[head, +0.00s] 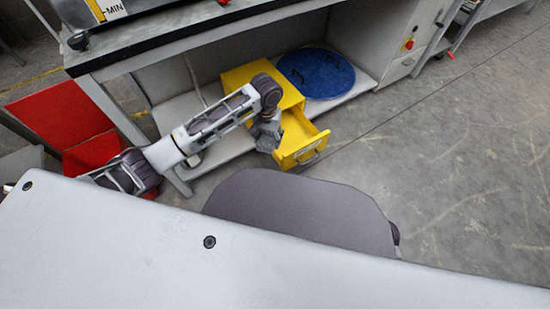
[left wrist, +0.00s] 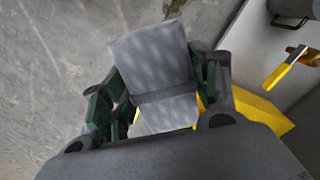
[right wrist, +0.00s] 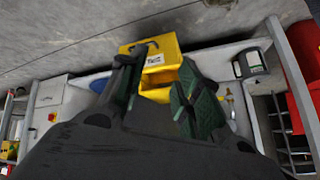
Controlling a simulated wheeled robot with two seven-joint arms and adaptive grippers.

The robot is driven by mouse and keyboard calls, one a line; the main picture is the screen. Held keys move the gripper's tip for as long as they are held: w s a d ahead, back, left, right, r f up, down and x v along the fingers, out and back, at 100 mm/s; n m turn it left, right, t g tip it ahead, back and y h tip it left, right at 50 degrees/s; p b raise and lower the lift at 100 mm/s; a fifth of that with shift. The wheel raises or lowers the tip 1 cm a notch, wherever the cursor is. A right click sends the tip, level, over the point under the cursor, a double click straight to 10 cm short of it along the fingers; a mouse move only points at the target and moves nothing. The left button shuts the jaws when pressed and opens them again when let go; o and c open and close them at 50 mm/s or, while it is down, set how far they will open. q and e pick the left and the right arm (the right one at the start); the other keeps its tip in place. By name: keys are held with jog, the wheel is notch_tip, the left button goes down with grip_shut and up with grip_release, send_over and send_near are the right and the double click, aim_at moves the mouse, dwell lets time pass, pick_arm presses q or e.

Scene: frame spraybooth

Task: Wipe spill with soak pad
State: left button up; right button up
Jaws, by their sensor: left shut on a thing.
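A grey soak pad (left wrist: 150,55) with a darker band across it sits between the green-padded fingers of my left gripper (left wrist: 163,92), which is shut on it. In the head view my left gripper (head: 267,137) is beside the open drawer (head: 300,140) of a yellow cabinet (head: 238,77), at the drawer's left. My right gripper (right wrist: 157,95) is open and empty in the right wrist view, with the yellow drawer seen beyond its fingers. It is not in the head view. I cannot make out a spill in any view.
A blue round lid (head: 316,74) lies on the low shelf right of the cabinet, under a dark-topped bench (head: 180,32). A red panel (head: 62,115) stands at the left. A labelled container (right wrist: 250,62) shows in the right wrist view. The floor (head: 440,150) at right is open.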

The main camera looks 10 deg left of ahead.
pick_arm(q)
jog(key=w+a+r+b, duration=0.3)
jog(key=w+a+r, duration=0.2)
jog(key=w+a, duration=0.2)
jog(key=shift+a+n, duration=0.2)
jog(key=shift+n, duration=0.2)
pick_arm(e)
notch_tip(320, 180, down, 6)
jog(key=s, duration=0.3)
jog(key=shift+g, duration=0.3)
jog(key=shift+d, duration=0.1)
